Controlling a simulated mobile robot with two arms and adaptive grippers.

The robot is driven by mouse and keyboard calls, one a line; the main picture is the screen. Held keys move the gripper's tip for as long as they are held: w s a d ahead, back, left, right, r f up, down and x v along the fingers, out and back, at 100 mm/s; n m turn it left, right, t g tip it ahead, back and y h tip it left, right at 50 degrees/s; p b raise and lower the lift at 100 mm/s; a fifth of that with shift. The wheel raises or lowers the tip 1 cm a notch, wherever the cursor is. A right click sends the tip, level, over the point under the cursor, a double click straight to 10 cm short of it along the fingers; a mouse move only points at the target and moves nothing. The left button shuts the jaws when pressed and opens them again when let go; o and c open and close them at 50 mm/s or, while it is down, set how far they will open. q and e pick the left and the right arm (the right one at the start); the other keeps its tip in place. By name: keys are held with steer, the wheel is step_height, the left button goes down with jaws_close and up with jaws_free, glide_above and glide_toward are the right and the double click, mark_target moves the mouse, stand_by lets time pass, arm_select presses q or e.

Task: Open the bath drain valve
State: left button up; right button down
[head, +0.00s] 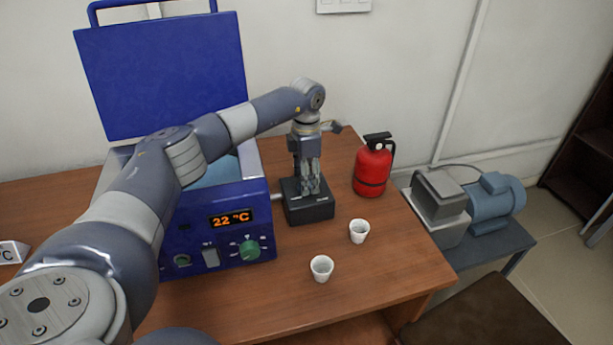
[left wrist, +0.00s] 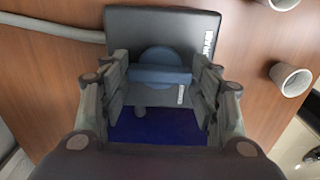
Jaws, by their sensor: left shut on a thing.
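The drain valve is a black box (head: 308,209) on the table, just right of the blue bath (head: 218,215). In the left wrist view the box (left wrist: 180,25) carries a blue round knob with a bar handle (left wrist: 160,75). My left gripper (head: 311,188) points down over the box, and its fingers (left wrist: 162,82) are shut on the bar handle from both sides. In the head view the fingers hide the handle. The bath's lid (head: 160,75) stands open, and its display reads 22 °C. My right gripper is not in view.
Two white cups (head: 321,268) (head: 359,231) stand in front and to the right of the valve box. A red extinguisher-like bottle (head: 373,167) stands behind right. A blue pump (head: 492,200) sits on a lower stand at right. A hose (left wrist: 55,28) runs from the box.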

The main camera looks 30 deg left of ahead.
arm_select(q)
steer(key=o, duration=1)
steer(key=shift+o, duration=0.2)
step_height(320, 180, up, 12)
stand_by(0.4)
